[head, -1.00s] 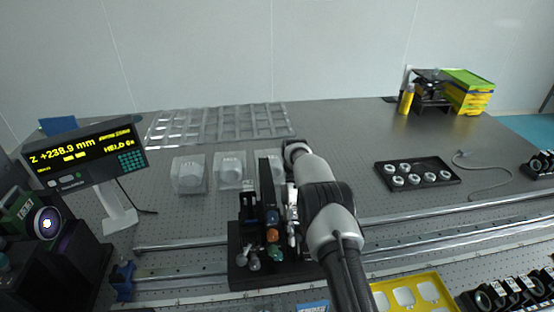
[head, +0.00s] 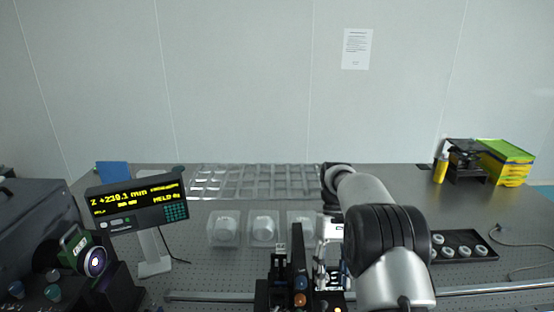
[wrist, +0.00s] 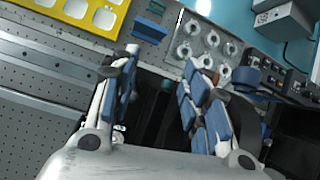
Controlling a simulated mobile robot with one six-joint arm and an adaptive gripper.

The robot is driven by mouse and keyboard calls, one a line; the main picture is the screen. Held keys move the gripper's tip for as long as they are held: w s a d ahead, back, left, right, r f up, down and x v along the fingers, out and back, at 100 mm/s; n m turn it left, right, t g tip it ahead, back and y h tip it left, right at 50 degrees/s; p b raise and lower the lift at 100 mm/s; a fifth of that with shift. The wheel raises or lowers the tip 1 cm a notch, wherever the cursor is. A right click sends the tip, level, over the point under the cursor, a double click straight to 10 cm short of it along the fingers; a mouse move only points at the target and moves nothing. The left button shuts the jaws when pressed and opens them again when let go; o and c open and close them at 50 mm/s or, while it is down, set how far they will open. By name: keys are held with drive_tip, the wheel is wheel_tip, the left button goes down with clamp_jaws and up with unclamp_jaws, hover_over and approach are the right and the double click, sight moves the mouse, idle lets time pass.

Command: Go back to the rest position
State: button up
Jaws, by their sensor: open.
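My gripper (wrist: 163,62) is open in the wrist view, with its two blue-padded fingers spread apart. Nothing is held between the pads; a dark block shows behind the gap. In the head view my gripper (head: 328,262) points down beside a black optics mount (head: 298,270) that carries several coloured knobs. The arm hides part of the scene there, and I cannot tell whether the gripper touches the mount.
A lit readout display (head: 137,203) stands at left. Clear boxes (head: 263,229) and a clear gridded tray (head: 255,182) lie behind the mount. A black tray of white rings (head: 462,246) is at right. A yellow tray (wrist: 75,8) shows in the wrist view.

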drive_tip(key=s+r+m+t, duration=0.1)
drive_tip(key=s+r+t, duration=0.4)
drive_tip(key=s+r, duration=0.8)
drive_tip(key=s+f+m+t+b, duration=0.1)
drive_tip(key=s+t, duration=0.5)
drive_tip(key=s, duration=0.9)
drive_tip(key=shift+s+f+h, duration=0.2)
drive_tip(key=shift+f+h, duration=0.05)
drive_tip(key=shift+h, duration=0.05)
